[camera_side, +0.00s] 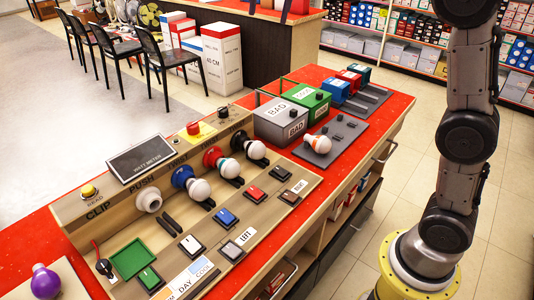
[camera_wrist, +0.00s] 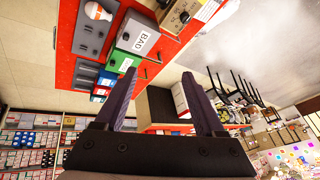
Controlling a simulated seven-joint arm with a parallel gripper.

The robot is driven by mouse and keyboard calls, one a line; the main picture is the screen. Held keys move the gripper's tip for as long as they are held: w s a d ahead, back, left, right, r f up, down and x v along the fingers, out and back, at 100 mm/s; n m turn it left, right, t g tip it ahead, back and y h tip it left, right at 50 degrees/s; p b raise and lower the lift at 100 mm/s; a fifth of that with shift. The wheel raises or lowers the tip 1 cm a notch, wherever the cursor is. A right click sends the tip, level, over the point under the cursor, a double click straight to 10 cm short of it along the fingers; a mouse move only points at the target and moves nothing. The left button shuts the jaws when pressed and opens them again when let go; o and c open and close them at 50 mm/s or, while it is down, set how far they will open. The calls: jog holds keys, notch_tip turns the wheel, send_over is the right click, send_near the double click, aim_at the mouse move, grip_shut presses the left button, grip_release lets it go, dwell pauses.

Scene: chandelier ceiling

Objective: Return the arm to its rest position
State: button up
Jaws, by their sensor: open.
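My gripper (camera_wrist: 166,100) shows in the wrist view with its two dark fingers spread wide apart and nothing between them. It is up in the air, away from the red counter (camera_wrist: 182,40). In the side view my arm rises at the right and its upper part leaves the picture, so my gripper is out of sight there. The red counter (camera_side: 392,110) carries a wooden test panel (camera_side: 150,240) with several bulbs and switches. No bulb is in my gripper.
A grey BAD box (camera_side: 283,122) and a green box (camera_side: 309,98) stand on the counter, near a bulb (camera_side: 318,143) on a grey plate. A purple bulb (camera_side: 46,281) sits at the lower left. Chairs (camera_side: 175,68) and stocked shelves (camera_side: 408,55) stand behind. Floor around my base is clear.

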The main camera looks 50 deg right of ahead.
jog(key=s+a+f+n+t+y, duration=0.1)
jog(key=s+f+n, duration=0.15)
jog(key=s, duration=0.75)
jog(key=s+f+n+y, duration=0.1)
jog(key=s+f+n, duration=0.15)
jog(key=s, duration=0.75)
jog(key=s+a+f+n, duration=0.1)
jog(key=s+f+n, duration=0.2)
jog(key=f, duration=0.4)
jog(key=s+a+f+n+y, duration=0.1)
jog(key=s+a+f+n, duration=0.1)
jog(key=s+f+n, duration=0.2)
jog(key=shift+s+f, duration=1.3)
jog(key=shift+f, duration=0.85)
jog(key=shift+n, duration=0.3)
